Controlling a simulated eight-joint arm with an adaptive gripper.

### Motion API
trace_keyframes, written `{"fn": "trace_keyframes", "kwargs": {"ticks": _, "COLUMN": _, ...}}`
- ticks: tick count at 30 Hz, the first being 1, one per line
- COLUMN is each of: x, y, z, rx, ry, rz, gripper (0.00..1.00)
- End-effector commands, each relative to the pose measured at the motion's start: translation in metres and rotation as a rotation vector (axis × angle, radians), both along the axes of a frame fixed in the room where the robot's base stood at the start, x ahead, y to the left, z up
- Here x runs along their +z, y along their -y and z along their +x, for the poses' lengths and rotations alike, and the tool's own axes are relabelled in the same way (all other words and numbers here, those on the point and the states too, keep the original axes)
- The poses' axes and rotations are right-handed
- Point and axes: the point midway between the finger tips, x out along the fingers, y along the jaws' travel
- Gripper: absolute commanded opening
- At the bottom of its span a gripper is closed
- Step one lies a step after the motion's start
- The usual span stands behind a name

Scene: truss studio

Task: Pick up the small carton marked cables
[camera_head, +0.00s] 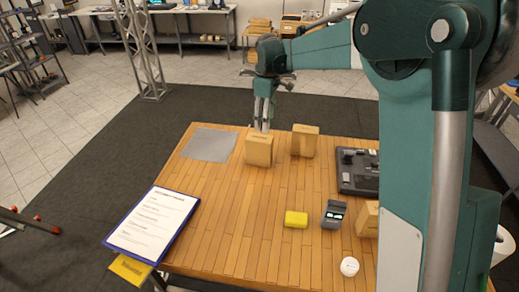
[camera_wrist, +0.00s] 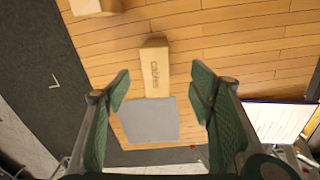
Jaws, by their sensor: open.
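My gripper (camera_head: 263,124) is above and just behind this carton in the head view. In the wrist view my gripper (camera_wrist: 160,90) is open and empty, with the carton between and beyond its two fingers. I cannot tell the exact height left between the fingertips and the carton.
A second tan carton (camera_head: 305,141) stands close to the right. A black tray (camera_head: 358,172), a yellow block (camera_head: 296,219), a dark device (camera_head: 333,214), a white ball (camera_head: 349,266) and another carton (camera_head: 368,219) are nearer. A clipboard (camera_head: 153,224) lies at the left edge.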

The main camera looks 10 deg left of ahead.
Motion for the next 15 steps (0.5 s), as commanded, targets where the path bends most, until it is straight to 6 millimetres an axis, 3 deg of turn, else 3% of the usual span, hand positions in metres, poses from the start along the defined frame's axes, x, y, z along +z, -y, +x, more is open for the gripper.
{"fn": "trace_keyframes", "kwargs": {"ticks": 11, "x": -0.029, "y": -0.036, "z": 0.017, "rx": 0.099, "ry": -0.038, "rz": -0.017, "gripper": 0.54}}
{"fn": "trace_keyframes", "kwargs": {"ticks": 15, "x": -0.064, "y": -0.034, "z": 0.017, "rx": 0.095, "ry": -0.037, "rz": -0.017, "gripper": 0.54}}
